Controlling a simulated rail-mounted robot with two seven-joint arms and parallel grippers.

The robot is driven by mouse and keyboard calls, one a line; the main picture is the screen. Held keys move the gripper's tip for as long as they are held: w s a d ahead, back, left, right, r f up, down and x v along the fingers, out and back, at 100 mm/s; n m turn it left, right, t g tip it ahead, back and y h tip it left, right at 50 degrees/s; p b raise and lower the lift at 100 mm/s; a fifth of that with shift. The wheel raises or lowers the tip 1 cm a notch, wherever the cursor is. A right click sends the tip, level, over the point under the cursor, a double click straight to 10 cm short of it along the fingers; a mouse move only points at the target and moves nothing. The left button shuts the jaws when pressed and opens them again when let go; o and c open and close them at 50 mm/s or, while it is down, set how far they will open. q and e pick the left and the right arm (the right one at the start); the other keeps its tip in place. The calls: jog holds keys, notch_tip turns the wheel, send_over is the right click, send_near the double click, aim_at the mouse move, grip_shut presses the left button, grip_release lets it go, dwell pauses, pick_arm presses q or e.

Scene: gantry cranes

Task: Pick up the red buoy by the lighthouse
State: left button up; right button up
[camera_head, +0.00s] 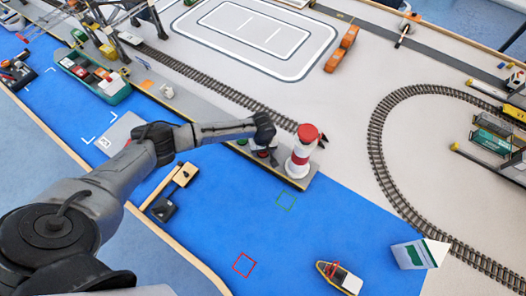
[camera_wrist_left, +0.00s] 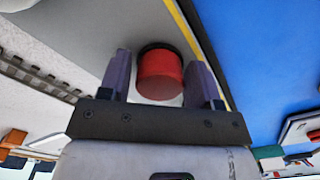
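The red buoy (camera_wrist_left: 160,75) is a short red cylinder with a dark end, between the fingers of my left gripper (camera_wrist_left: 159,80) in the left wrist view. The fingers stand apart on either side of it, with narrow gaps showing, so the gripper looks open. In the head view, my left gripper (camera_head: 262,150) is low over the quay, just left of the lighthouse, and mostly hides the buoy. The lighthouse (camera_head: 300,160) is a red and white banded tower with a red top, upright near the quay's end. My right gripper is not in view.
The grey quay (camera_head: 210,115) runs beside blue water (camera_head: 230,220). A small green thing (camera_head: 241,142) is next to my gripper. A boat (camera_head: 339,276) lies on the water at the bottom. Railway track (camera_head: 376,130) curves at right. An orange vehicle (camera_head: 342,48) stands behind.

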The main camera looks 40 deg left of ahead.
pick_arm(q)
jog(key=c, duration=0.7)
